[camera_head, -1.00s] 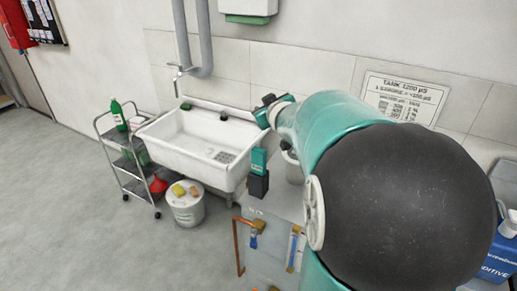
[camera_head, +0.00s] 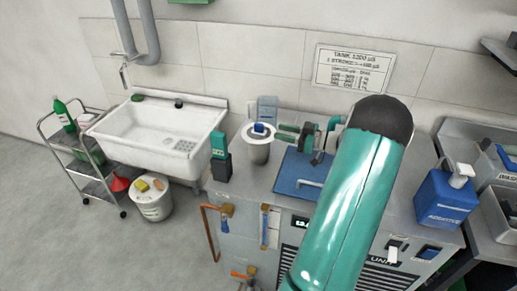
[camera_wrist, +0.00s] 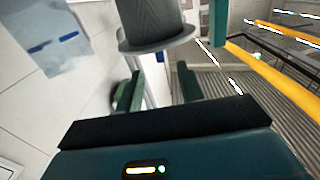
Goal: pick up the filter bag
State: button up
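A grey tapered vessel (camera_head: 257,153) with a pale rim stands on the unit, right of the sink. A small blue piece (camera_head: 259,128) stands up at its top; this may be the filter bag's handle, but I cannot tell for sure. The bag's body is not clearly visible. My gripper (camera_head: 281,132) is just right of the blue piece, with green fingers pointing left towards it. In the wrist view my gripper (camera_wrist: 157,90) is open and empty. The vessel (camera_wrist: 155,22) appears upside down beyond the fingers, with the blue piece (camera_wrist: 160,56) at its rim, apart from both fingers.
A teal-and-black block (camera_head: 220,146) stands left of the vessel and a grey-blue box (camera_head: 268,108) behind it. A blue panel (camera_head: 297,187) lies under my arm. A white sink (camera_head: 158,137) is at left, a blue additive jug (camera_head: 444,200) at right.

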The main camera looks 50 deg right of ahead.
aim_at(254, 131)
jog(key=x, duration=1.1)
jog(key=shift+r, duration=0.1)
grip_shut()
